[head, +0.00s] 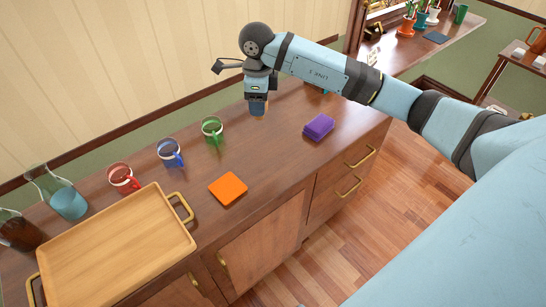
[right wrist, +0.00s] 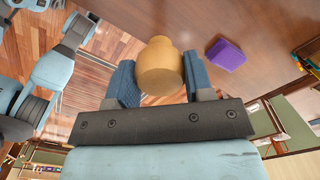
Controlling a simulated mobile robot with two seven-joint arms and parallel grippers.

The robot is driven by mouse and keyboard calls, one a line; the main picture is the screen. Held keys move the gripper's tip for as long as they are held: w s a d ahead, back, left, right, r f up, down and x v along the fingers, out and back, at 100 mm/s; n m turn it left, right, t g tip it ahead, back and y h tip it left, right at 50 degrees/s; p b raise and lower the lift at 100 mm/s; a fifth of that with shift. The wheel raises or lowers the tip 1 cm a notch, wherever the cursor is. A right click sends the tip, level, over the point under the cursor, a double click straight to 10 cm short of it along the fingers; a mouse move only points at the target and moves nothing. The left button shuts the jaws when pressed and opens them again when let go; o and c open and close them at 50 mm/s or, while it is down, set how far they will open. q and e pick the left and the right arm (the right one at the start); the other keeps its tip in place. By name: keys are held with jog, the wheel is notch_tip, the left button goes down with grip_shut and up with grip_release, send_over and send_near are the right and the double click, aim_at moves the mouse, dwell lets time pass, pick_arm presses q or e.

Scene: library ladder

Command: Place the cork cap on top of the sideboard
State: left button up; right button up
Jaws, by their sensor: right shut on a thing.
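The cork cap (right wrist: 160,66) is a tan, rounded cylinder held between the two blue fingers of my right gripper (right wrist: 158,82). In the head view my right gripper (head: 258,101) points down over the back part of the sideboard (head: 275,165), with the cap's lower end (head: 259,110) showing below the fingers. The cap is at or just above the wooden top; I cannot tell whether it touches. My left gripper is not in view.
A purple block (head: 319,126) lies right of the gripper. Green (head: 212,131), blue (head: 170,153) and red (head: 123,178) mugs stand to the left. An orange square (head: 228,189) and a wooden tray (head: 115,245) lie nearer the front. The top between the gripper and orange square is clear.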

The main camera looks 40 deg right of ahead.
jog(key=d+m, duration=0.4)
jog(key=m, duration=0.5)
jog(key=f, duration=0.6)
jog(key=f+p, duration=0.1)
jog(key=f, duration=1.2)
jog(key=shift+s+f+p, duration=0.25)
jog(key=shift+f+p, duration=0.05)
jog(key=shift+f, duration=0.15)
jog(key=o, duration=0.9)
